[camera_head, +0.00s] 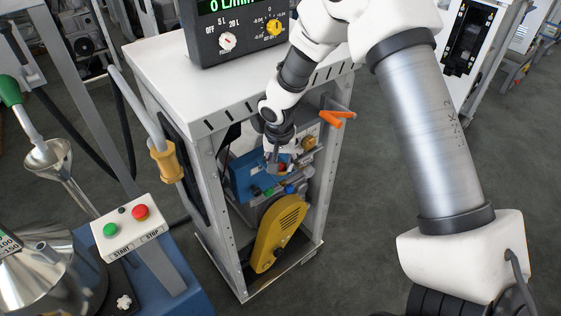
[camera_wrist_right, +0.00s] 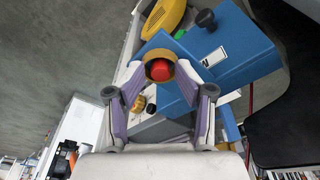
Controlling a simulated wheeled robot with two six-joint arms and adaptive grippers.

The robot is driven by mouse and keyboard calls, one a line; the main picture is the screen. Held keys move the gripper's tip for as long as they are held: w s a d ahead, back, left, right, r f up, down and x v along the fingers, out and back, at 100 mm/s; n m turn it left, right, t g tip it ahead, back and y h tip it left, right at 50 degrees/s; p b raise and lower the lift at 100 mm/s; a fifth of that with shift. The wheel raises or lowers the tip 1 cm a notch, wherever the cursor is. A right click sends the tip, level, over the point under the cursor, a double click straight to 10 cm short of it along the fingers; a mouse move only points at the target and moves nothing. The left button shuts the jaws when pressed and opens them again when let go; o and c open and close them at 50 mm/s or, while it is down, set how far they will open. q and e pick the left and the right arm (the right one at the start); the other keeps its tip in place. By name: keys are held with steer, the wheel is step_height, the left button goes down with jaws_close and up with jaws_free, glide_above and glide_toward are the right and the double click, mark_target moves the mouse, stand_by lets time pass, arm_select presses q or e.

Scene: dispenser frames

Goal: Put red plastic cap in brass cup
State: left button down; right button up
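The red plastic cap (camera_wrist_right: 159,70) shows in the right wrist view inside the round rim of the brass cup (camera_wrist_right: 151,56). I cannot tell whether it rests on the cup's bottom. My right gripper (camera_wrist_right: 159,76) has its two fingers spread on either side of the cup and cap, with a gap between each fingertip and the cap. In the head view my right gripper (camera_head: 274,160) reaches into the open front of the white cabinet, and the cap and cup are too small and covered to make out surely. My left gripper is in no view.
The white cabinet (camera_head: 165,62) has metal posts around the opening. Inside are a blue box (camera_wrist_right: 228,45), a yellow guard (camera_head: 278,232) and small green and blue parts. An orange handle (camera_head: 336,118) sticks out at the right post. A start/stop box (camera_head: 127,228) stands at left.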

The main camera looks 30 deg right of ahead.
step_height(320, 180, up, 13)
steer(key=s+a, duration=0.1)
steer(key=n+y, duration=0.1)
steer(key=n, duration=0.2)
glide_toward(280, 177)
steer(key=s+a+f, duration=0.4)
steer(key=f, duration=0.5)
steer(key=s+a+f+n+g, duration=0.1)
steer(key=s+a+f, duration=0.1)
steer(key=s+f, duration=0.4)
steer(key=s+f+n, duration=0.3)
steer(key=s+f, duration=0.8)
steer(key=s, duration=0.4)
steer(key=shift+s+a+n, duration=0.25)
steer(key=shift+a+n, duration=0.05)
